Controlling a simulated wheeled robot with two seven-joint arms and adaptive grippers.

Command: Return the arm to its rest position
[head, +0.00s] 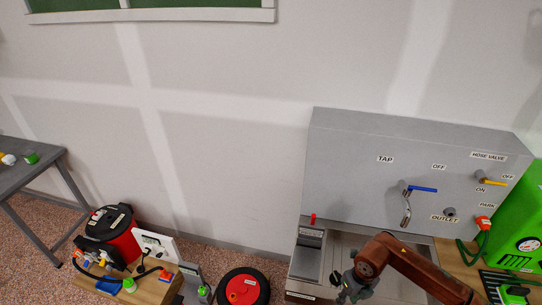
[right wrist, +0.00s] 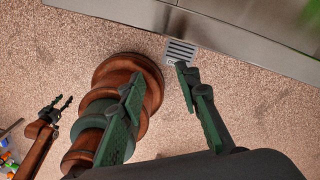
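My right arm comes in from the lower right in the head view, over the steel sink unit. Its gripper (head: 350,290) is near the bottom edge, in front of the sink's left part. In the right wrist view the two green fingers of the right gripper (right wrist: 160,72) stand apart, with nothing between them. My left gripper (right wrist: 62,101) shows small at the left of the right wrist view, its two dark fingers apart and empty. The left arm is not in the head view.
The steel sink unit (head: 310,258) has a back panel with a tap (head: 407,203) and hose valve (head: 484,178). A green machine (head: 525,225) stands at right.

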